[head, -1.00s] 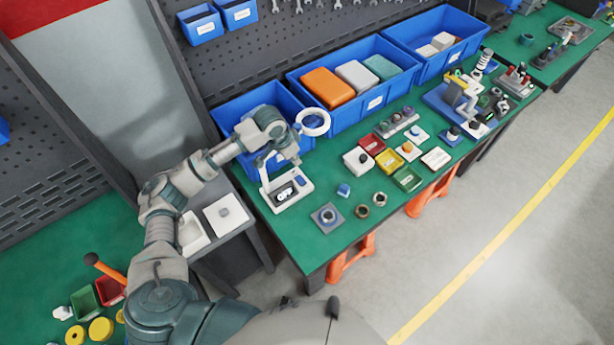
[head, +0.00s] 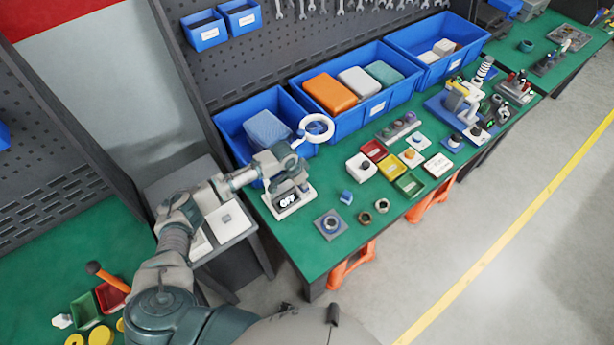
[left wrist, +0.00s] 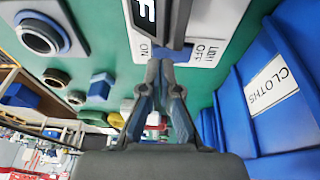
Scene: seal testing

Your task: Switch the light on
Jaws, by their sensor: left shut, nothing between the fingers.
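The light is a white ring lamp (head: 318,127) on a white base (head: 289,207) at the left end of the green table. A dark display on the base reads OFF (head: 287,202). My left gripper (head: 300,187) is shut and empty, low over the base, and partly hides it. In the left wrist view, the shut fingertips (left wrist: 161,68) are close to the dark display part (left wrist: 150,18) and the white base (left wrist: 222,25), between the ON and OFF labels. I cannot tell whether they touch it. My right gripper is not in view.
A blue bin (head: 231,129) with a blue cloth (head: 268,130) stands just behind the lamp. A blue cube (head: 346,197), rings and a square grey fitting (head: 330,224) lie to the right. A small side table with a white box (head: 228,218) is at the left.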

